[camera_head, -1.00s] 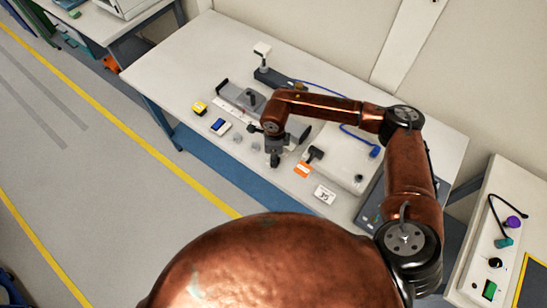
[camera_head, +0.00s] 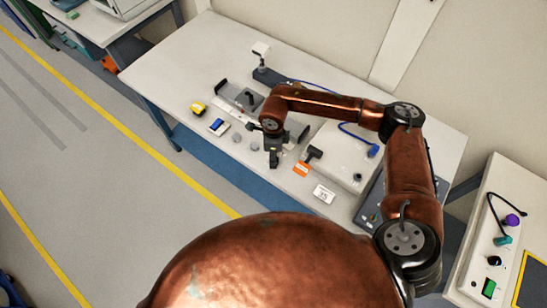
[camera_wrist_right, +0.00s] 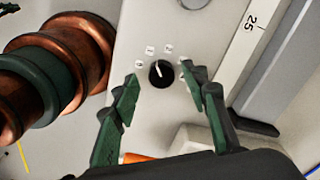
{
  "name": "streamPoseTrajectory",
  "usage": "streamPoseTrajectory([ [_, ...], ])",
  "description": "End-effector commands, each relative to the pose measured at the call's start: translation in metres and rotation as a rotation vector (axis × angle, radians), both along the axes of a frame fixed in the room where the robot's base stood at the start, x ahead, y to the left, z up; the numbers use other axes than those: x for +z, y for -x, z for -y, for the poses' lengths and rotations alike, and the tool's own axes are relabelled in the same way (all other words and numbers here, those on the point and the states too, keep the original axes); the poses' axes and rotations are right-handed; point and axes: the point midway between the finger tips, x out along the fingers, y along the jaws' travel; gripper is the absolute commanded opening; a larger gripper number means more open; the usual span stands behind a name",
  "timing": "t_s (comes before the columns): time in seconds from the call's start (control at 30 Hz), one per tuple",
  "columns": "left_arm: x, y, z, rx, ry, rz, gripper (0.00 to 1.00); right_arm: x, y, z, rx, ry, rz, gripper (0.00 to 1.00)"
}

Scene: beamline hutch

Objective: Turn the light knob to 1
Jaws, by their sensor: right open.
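A black knob (camera_wrist_right: 160,73) with a white pointer line sits on a pale panel (camera_wrist_right: 150,105) in the right wrist view. Small white labels stand around its upper left side; the leftmost seems to read 0, the others are too small to read surely. The pointer slants to the upper left. My right gripper (camera_wrist_right: 158,82) is open, with one green-padded finger on each side of the knob and gaps between. In the head view my right gripper (camera_head: 273,158) points down at the table's front part and hides the knob. My left gripper is not in view.
The white table (camera_head: 180,75) bears a yellow item (camera_head: 198,107), a blue-topped block (camera_head: 218,126), an orange tag (camera_head: 301,169), a white card (camera_head: 324,194) and a white box (camera_head: 335,150). A separate panel (camera_head: 480,240) with connectors stands at the right.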

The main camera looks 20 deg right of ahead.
Motion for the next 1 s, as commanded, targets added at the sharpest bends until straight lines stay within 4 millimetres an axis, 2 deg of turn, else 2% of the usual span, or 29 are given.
streamPoseTrajectory([
  [0.3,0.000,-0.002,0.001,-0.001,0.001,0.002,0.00,0.066,-0.001,0.000,0.001,0.001,0.005,0.41],
  [0.5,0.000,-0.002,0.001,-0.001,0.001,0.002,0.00,0.096,0.000,0.000,0.000,0.002,0.002,0.41],
  [0.7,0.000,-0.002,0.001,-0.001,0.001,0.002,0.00,0.107,0.000,0.000,0.000,0.001,0.001,0.41],
  [1.0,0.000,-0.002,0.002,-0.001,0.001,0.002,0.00,0.106,0.001,0.000,-0.002,0.001,0.000,0.41],
])
